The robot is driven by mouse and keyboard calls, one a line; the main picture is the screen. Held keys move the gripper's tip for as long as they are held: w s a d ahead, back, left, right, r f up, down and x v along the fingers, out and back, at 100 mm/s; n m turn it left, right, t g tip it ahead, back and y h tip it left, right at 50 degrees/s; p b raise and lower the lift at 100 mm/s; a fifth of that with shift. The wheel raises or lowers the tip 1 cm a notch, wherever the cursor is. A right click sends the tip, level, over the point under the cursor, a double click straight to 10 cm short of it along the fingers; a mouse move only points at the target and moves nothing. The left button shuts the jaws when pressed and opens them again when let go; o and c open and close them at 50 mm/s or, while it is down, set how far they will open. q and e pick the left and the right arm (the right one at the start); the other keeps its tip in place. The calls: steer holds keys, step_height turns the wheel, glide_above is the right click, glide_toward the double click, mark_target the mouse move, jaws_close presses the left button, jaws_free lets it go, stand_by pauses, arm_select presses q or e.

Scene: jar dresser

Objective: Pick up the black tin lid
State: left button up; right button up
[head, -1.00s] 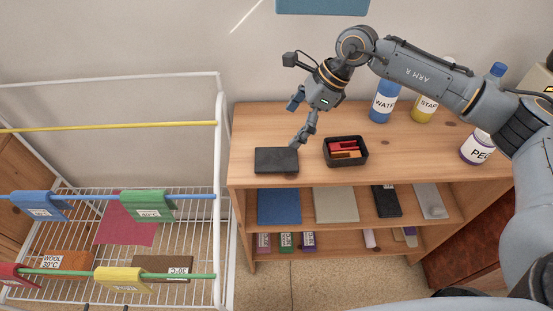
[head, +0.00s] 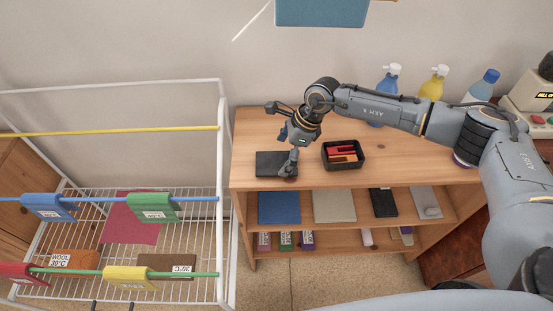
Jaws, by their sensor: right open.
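The black tin lid (head: 268,164) is a flat dark rectangle lying on the wooden dresser top near its front left edge. My right gripper (head: 286,152) is open over the lid's right part. One fingertip is at the lid's right side and covers a bit of it; the other is farther back. I cannot tell if the fingertip touches the lid. Nothing is held. My left gripper is not in view.
An open black tin (head: 343,166) with red and orange pieces stands close to the lid's right. Bottles (head: 482,86) stand at the back right, partly behind my arm. A white drying rack (head: 221,150) is on the left. The shelves below hold flat items.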

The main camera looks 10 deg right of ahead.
steer(key=shift+x, duration=1.1)
steer(key=c, duration=1.1)
steer(key=shift+r, duration=0.1)
